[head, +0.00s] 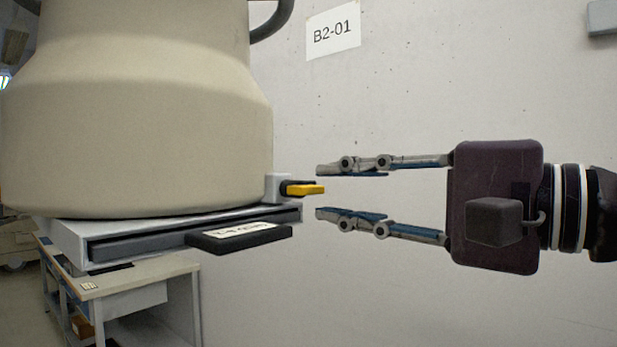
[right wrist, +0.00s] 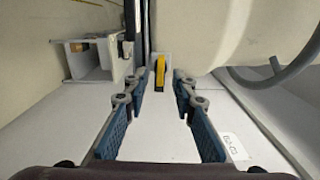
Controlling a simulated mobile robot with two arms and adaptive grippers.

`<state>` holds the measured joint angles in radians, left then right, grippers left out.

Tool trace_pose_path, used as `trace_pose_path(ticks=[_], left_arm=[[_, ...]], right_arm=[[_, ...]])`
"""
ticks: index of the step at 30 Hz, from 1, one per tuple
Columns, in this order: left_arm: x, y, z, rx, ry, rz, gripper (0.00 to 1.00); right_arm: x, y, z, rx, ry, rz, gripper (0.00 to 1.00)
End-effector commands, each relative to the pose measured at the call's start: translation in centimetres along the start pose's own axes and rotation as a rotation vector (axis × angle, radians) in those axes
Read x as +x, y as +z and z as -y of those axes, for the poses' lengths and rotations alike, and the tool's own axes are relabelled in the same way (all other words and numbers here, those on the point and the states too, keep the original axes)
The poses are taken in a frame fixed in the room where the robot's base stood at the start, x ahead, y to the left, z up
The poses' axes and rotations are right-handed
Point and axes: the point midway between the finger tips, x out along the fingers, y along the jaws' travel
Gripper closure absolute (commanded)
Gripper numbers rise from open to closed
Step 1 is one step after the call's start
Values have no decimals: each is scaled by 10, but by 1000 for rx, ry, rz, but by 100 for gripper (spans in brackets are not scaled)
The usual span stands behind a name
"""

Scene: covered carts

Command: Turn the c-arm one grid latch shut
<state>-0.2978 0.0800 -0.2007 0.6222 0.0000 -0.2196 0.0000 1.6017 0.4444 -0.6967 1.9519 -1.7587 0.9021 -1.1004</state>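The grid latch is a small yellow lever (head: 305,189) on a grey block at the right edge of the flat housing under the large beige c-arm body (head: 140,120). My right gripper (head: 320,193) is open and empty, just right of the lever, with one finger above its level and one below. In the right wrist view the yellow lever (right wrist: 160,72) stands ahead, centred between the two blue-padded fingers (right wrist: 160,88) and apart from them. My left gripper is not in view.
A dark tray handle with a label (head: 240,238) sticks out of the housing (head: 75,240) below the lever. A bench (head: 140,270) stands lower left. A wall with a B2-01 sign (head: 333,30) is behind. Around my right gripper there is free room.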

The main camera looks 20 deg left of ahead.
Motion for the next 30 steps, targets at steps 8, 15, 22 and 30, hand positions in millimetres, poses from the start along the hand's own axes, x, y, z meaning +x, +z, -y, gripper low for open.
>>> trace_pose_path(ticks=[8, 15, 22, 30], left_arm=[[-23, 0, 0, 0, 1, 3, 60], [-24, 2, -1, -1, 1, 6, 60], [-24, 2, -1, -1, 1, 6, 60], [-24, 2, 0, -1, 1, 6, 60]], right_arm=[[40, 0, 3, 5, -1, 2, 75], [49, 0, 1, 5, -2, 1, 75], [49, 0, 0, 5, -2, 1, 84], [49, 0, 0, 6, -2, 1, 100]])
